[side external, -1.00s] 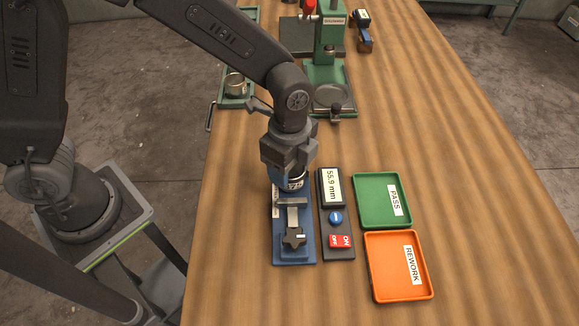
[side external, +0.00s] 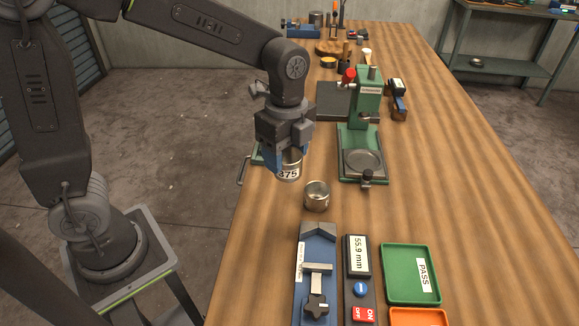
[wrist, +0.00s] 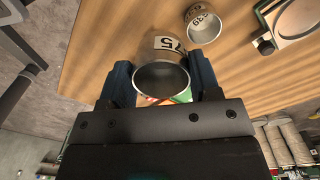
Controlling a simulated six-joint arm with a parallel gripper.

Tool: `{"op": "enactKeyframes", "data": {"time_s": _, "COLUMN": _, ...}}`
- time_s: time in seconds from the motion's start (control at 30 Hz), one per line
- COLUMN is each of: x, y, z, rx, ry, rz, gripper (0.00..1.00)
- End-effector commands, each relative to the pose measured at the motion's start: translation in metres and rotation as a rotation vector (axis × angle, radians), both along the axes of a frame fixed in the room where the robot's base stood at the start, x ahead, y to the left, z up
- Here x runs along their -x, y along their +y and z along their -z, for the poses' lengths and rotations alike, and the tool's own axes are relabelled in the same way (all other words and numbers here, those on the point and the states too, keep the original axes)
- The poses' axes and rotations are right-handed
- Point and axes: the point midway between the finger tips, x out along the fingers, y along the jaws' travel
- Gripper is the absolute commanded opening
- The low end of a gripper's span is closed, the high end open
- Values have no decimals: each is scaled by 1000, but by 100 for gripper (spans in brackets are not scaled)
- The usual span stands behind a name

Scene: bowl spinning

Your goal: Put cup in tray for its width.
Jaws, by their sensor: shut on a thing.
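My gripper (side external: 287,165) is shut on a metal cup (side external: 289,170) with a white label reading about "375", held above the table left of the green press. In the wrist view this held cup (wrist: 161,76) sits between the blue fingers, its open mouth facing the camera. The green PASS tray (side external: 388,288) is at the lower right, with the orange REWORK tray (side external: 418,318) partly cut off below it. The blue measuring fixture (side external: 301,290) has no cup in it, and the display beside it (side external: 358,253) reads 55.9 mm.
A second metal cup (side external: 317,203) stands on the table between my gripper and the fixture; its label shows in the wrist view (wrist: 202,20). The green press (side external: 366,115) stands to the right. The table's right side is clear.

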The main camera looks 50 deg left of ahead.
Motion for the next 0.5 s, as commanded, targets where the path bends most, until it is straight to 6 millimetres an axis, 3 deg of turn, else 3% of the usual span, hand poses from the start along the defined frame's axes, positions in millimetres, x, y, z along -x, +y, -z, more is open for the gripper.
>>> {"op": "enactKeyframes", "data": {"time_s": 0.17, "x": -35, "y": -44, "z": -1, "rx": -1, "ry": 2, "rz": 106, "gripper": 30}}
{"op": "enactKeyframes", "data": {"time_s": 0.3, "x": -62, "y": -101, "z": 4, "rx": -1, "ry": 3, "rz": 218, "gripper": 30}}
{"op": "enactKeyframes", "data": {"time_s": 0.5, "x": -81, "y": -184, "z": 18, "rx": -1, "ry": 4, "rz": 369, "gripper": 30}}
